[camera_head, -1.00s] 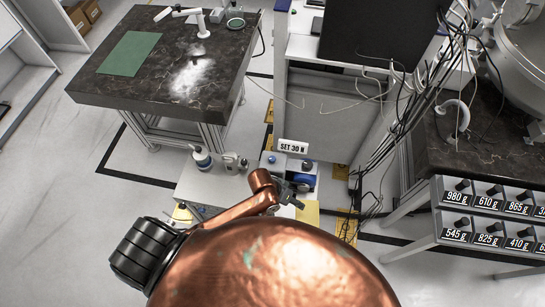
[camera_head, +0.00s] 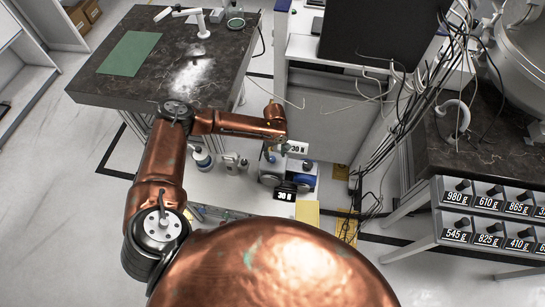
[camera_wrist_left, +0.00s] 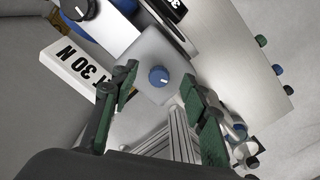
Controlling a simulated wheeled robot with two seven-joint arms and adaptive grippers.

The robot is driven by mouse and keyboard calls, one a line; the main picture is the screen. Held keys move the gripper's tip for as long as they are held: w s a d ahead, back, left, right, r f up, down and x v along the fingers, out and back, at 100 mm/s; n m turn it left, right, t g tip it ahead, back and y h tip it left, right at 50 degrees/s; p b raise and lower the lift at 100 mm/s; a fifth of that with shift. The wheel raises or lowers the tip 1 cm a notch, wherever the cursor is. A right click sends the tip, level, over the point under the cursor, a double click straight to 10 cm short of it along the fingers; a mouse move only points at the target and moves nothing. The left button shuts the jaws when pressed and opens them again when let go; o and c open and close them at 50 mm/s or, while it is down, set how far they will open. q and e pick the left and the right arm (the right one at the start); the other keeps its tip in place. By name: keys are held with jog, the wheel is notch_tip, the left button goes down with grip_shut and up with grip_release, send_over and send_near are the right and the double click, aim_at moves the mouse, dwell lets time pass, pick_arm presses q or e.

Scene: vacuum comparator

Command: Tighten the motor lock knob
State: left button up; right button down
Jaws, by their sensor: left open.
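A small blue knob (camera_wrist_left: 159,76) with a white mark sits on a grey housing (camera_wrist_left: 152,48) in the left wrist view. I cannot tell whether it is the motor lock knob. In the head view my left gripper (camera_head: 282,143) partly covers the white SET 30 N sign (camera_head: 299,147).
The sign (camera_wrist_left: 80,72) stands close to the left finger. A black 30 N display (camera_head: 285,194) faces the head camera. Bottles (camera_head: 201,158) stand left of the gripper on the bench. Cables (camera_head: 400,135) hang at the right. A stone-topped table (camera_head: 150,80) stands behind.

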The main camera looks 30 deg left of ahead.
aim_at(272, 158)
pick_arm(q)
jog(key=shift+w+a+r+n, duration=0.2)
jog(key=shift+w+a+r, duration=0.1)
jog(key=shift+a, duration=0.15)
jog(key=shift+w+a+r+n, duration=0.2)
jog(key=shift+w+a, duration=0.1)
jog(key=shift+a, duration=0.15)
jog(key=shift+w+a, duration=0.15)
jog(key=shift+a, duration=0.05)
notch_tip(272, 158, down, 8)
jog(key=shift+r+b, duration=0.25)
jog(key=shift+b, duration=0.4)
jog(key=shift+c, duration=0.3)
grip_shut()
